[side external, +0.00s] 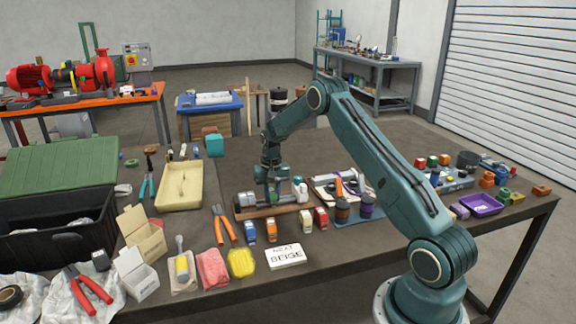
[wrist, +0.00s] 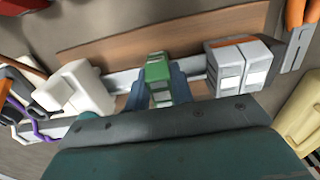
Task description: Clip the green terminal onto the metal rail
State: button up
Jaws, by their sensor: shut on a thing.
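My gripper (side external: 272,196) is shut on the green terminal (wrist: 157,72), which shows between the two blue fingers in the wrist view. The metal rail (wrist: 122,80) runs along a wooden board (wrist: 165,42); the board also shows in the side view (side external: 272,211). The green terminal is at the rail, between grey-and-white blocks (wrist: 236,66) on one side and white blocks (wrist: 76,88) on the other, with bare rail on both sides. I cannot tell whether it touches or is seated on the rail. In the side view, the fingers hide most of it.
Loose blue-and-white (side external: 271,231), beige (side external: 305,221) and red (side external: 321,218) pieces stand in front of the board.

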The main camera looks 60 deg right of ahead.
jog(key=o, duration=1.1)
jog(key=shift+c, duration=0.2)
jog(key=shift+r, duration=0.15)
notch_tip(320, 180, up, 14)
jog(key=f, duration=0.1)
jog(key=s+a+r+n+t, duration=0.15)
jog(key=s+a+r, duration=0.25)
jog(key=a+r, duration=0.65)
jog(key=s+a+r+n+t, duration=0.1)
jog(key=s+a+r+n, duration=0.2)
jog(key=s+a+r, duration=0.5)
jog(key=s+a+f+n+t, duration=0.1)
jog(key=s+a+f+n, duration=0.1)
jog(key=s+a, duration=0.3)
jog(key=s+a+f+n+t, duration=0.2)
jog(key=s+a, duration=0.3)
jog(key=s, duration=0.9)
jog(key=shift+s+a, duration=0.25)
jog(key=shift+a, duration=0.15)
